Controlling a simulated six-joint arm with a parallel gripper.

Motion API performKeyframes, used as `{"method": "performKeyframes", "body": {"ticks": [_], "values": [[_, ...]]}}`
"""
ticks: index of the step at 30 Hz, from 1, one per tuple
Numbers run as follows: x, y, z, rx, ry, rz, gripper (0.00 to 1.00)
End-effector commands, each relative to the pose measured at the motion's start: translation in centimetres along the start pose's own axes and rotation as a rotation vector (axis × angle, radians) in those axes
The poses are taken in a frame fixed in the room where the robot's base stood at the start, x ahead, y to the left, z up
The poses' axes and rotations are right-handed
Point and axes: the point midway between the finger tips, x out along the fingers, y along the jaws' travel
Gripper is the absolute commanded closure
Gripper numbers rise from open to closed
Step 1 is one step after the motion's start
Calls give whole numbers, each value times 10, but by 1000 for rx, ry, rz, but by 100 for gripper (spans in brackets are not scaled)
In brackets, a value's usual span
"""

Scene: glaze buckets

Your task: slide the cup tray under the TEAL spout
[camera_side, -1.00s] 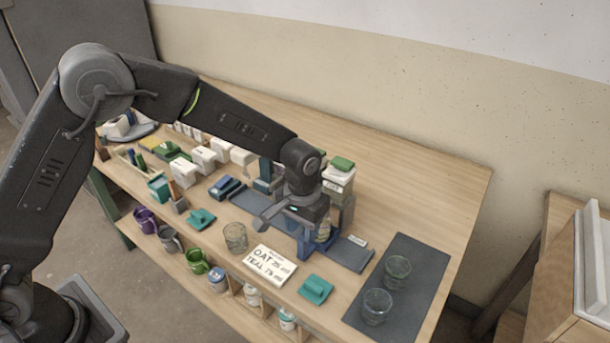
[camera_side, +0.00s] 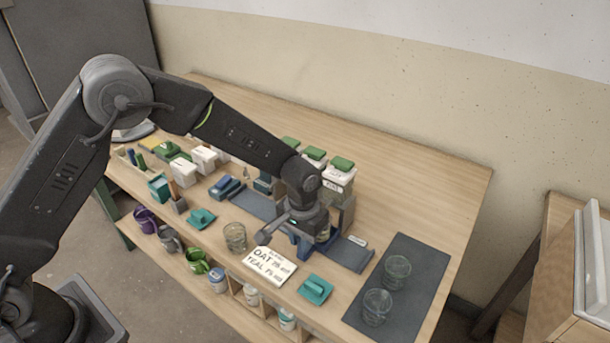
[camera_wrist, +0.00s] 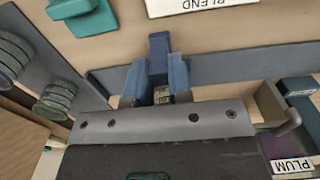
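The cup tray, a small blue piece (camera_side: 303,243), sits on the dark rail (camera_side: 349,255) in front of the bucket row, mostly under my gripper (camera_side: 315,238). In the wrist view, its dark blue upright (camera_wrist: 160,52) stands between the two fingers of my gripper (camera_wrist: 159,82). The fingers are close on both sides of it; whether they press on it I cannot tell. A small yellowish patch with print shows between the fingers. Buckets with green lids (camera_side: 342,163) stand behind the rail. A PLUM label (camera_wrist: 292,165) shows at lower right in the wrist view. I cannot make out a TEAL bucket label.
A card reading OAT and TEAL (camera_side: 269,265) lies in front of the rail. A teal item (camera_side: 315,290) and an empty glass (camera_side: 235,237) are nearby. Two glasses (camera_side: 397,270) stand on the dark mat (camera_side: 425,262) at right. Behind the buckets the table is clear.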

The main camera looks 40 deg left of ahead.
Motion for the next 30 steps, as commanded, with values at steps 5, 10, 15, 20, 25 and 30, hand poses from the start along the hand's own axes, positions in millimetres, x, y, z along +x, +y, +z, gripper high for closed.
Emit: {"method": "performKeyframes", "body": {"ticks": [5,10,15,20,25,30], "values": [[0,0,0,0,0,0,100],[0,-6,0,-1,0,0,100],[0,-18,0,-2,-1,0,100],[0,-29,0,-2,0,0,100],[-1,-40,0,-1,1,0,100],[-1,-51,0,-2,1,0,100]]}}
